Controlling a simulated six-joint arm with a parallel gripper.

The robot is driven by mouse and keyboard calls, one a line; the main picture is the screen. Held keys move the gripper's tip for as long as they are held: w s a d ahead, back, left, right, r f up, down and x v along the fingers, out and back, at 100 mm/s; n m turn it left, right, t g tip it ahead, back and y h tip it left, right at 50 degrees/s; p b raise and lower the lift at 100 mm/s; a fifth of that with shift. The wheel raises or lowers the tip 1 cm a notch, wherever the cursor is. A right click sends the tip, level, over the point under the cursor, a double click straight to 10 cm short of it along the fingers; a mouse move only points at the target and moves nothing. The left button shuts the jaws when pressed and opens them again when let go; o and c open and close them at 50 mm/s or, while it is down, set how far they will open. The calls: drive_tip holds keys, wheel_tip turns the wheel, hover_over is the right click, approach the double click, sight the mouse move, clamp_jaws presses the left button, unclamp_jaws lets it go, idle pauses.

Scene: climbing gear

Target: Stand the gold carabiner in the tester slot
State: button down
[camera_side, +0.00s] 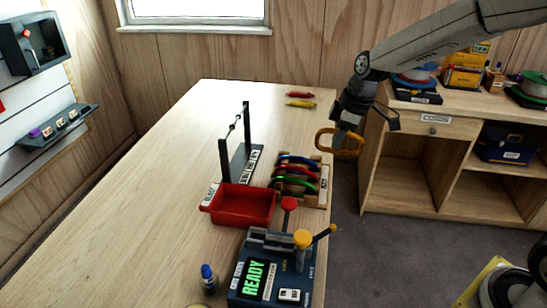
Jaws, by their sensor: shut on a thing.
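The gold carabiner (321,139) hangs at my gripper (348,129), off the right edge of the table and above the floor. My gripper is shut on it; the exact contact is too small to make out. The tester (272,268) is a dark blue box at the front of the table, with a green READY display (254,280). It has a grey block at its back, a red knob and a yellow knob with a lever. The slot itself cannot be made out clearly. The carabiner is well apart from the tester, up and to the right.
A wooden rack (322,187) with several coloured carabiners stands behind the tester. A red bin (243,206) and a dark upright frame (223,160) are left of it. A small blue-capped bottle (207,278) stands left of the tester. The table's left part is clear.

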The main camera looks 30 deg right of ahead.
drive_tip(key=shift+a, duration=0.15)
drive_tip(key=s+a, duration=0.4)
drive_tip(key=a, duration=0.7)
drive_tip(key=s+a, duration=0.5)
drive_tip(key=a, duration=0.6)
drive_tip(key=shift+a, duration=0.25)
drive_tip(key=shift+f, duration=1.9)
drive_tip(key=shift+f, duration=0.15)
drive_tip(key=shift+f, duration=0.55)
drive_tip(key=shift+f, duration=0.15)
